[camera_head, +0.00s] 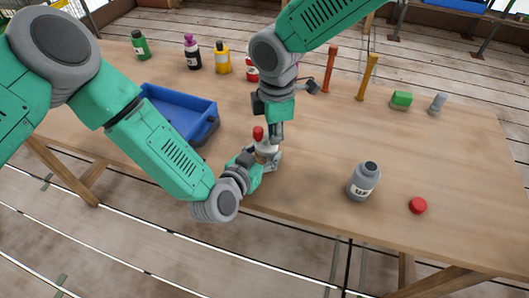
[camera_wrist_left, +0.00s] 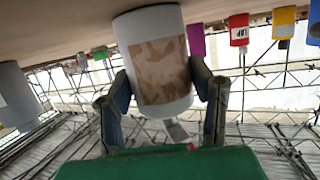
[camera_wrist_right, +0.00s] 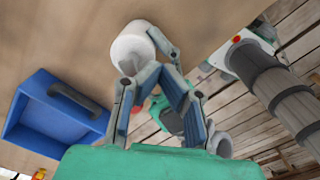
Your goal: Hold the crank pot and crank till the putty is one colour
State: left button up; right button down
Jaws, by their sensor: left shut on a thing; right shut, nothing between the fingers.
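The crank pot (camera_head: 265,149) is white and stands near the table's front edge, with a red knob (camera_head: 258,133) on top. In the left wrist view the pot's window (camera_wrist_left: 160,70) shows putty in mixed patches of tan and darker brown. My left gripper (camera_head: 262,163) is shut around the pot's body, one finger on each side. My right gripper (camera_head: 276,134) points down at the pot's top, beside the red knob, and is shut with nothing held. The white pot top (camera_wrist_right: 136,46) shows near its fingers in the right wrist view. Exact contact there is unclear.
A blue tray (camera_head: 207,131) lies left of the pot. A grey bottle (camera_head: 363,181) and a red cap (camera_head: 418,205) are to the right. Coloured bottles, a yellow one (camera_head: 222,58) among them, stand at the back. An orange post (camera_head: 330,69) and yellow post (camera_head: 367,77) rise behind.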

jog(key=shift+a, duration=0.2)
jog(key=shift+w+a, duration=0.15)
jog(key=shift+a, duration=0.25)
jog(key=shift+a, duration=0.2)
dwell(0.4)
jog(key=shift+s+r, duration=0.1)
jog(key=shift+s, duration=0.1)
notch_tip(320, 180, up, 7)
jog(key=shift+d, duration=0.15)
dwell(0.7)
jog(key=shift+w, duration=0.1)
jog(key=w+a+r+m+t+y, duration=0.1)
jog(key=w+a+r+m+t, duration=0.15)
jog(key=w+m, duration=0.65)
jog(key=s+f+m, duration=0.3)
jog(key=f, duration=0.3)
jog(key=shift+s+f+g, duration=0.2)
jog(key=shift+f+g, duration=0.15)
jog(key=shift+g, duration=0.1)
